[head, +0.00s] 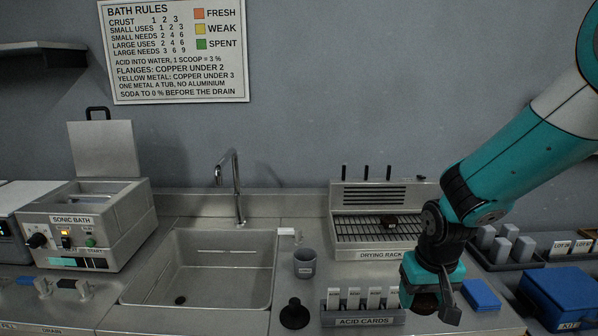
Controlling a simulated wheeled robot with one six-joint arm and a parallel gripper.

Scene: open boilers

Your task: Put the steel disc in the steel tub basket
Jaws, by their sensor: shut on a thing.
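My gripper (428,304) points down at the right of the counter, in front of the drying rack. It is shut on a dark brownish, rounded thing (425,303), mostly hidden by the jaws. I cannot tell whether this is the steel disc. No tub or basket marked as steel can be made out in this view.
The drying rack (343,238) holds a small dark brown piece (389,222). A sink (205,265), sonic bath (85,228) and blue kit box (556,298) also show.

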